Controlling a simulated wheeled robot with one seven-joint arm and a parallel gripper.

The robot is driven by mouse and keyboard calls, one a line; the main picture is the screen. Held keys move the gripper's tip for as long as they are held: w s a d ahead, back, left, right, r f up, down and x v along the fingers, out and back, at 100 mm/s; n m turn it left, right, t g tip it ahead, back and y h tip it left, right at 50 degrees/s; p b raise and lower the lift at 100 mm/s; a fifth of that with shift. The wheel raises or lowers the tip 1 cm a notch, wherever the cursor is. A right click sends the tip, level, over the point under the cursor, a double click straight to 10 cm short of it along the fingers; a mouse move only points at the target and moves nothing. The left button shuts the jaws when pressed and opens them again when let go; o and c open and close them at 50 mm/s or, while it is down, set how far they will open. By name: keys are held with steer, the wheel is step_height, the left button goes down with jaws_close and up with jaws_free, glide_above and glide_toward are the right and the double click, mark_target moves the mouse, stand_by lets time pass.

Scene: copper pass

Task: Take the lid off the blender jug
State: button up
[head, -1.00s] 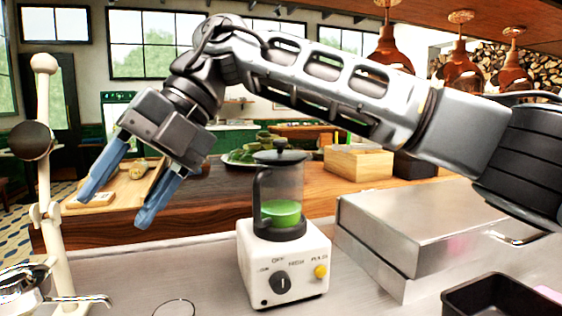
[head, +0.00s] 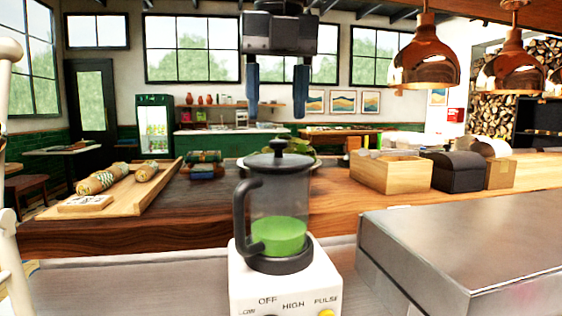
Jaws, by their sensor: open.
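The blender jug (head: 280,205) stands upright on its white base (head: 285,285) in the middle of the head view, with green liquid in its lower part and a dark handle on its left. The dark lid (head: 277,161) with a round knob on top sits on the jug's rim. My gripper (head: 278,100) is at the top of the view, pointing down, with its two blue fingers apart and nothing between them. In the picture it is above the lid's knob, with a gap between.
A steel box (head: 470,245) stands close to the right of the blender. Behind is a wooden counter (head: 350,205) with a tray of wraps (head: 125,195) at left and a wooden box (head: 388,172) at right. Copper lamps (head: 425,55) hang at upper right.

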steer(key=f, duration=0.2)
steer(key=w+f, duration=0.1)
steer(key=f, duration=0.1)
steer(key=shift+d+f, duration=0.1)
steer(key=shift+f, duration=0.25)
jaws_close()
steer(key=shift+r, duration=0.1)
steer(key=shift+r+p, duration=0.4)
steer(key=shift+p, duration=0.05)
step_height(320, 180, up, 4)
steer(key=p, duration=0.3)
steer(key=shift+d, duration=0.1)
steer(key=s+d+r, duration=0.5)
steer(key=d+r, duration=0.1)
steer(key=d, duration=0.4)
steer(key=shift+s+p, duration=0.2)
steer(key=shift+p, duration=0.1)
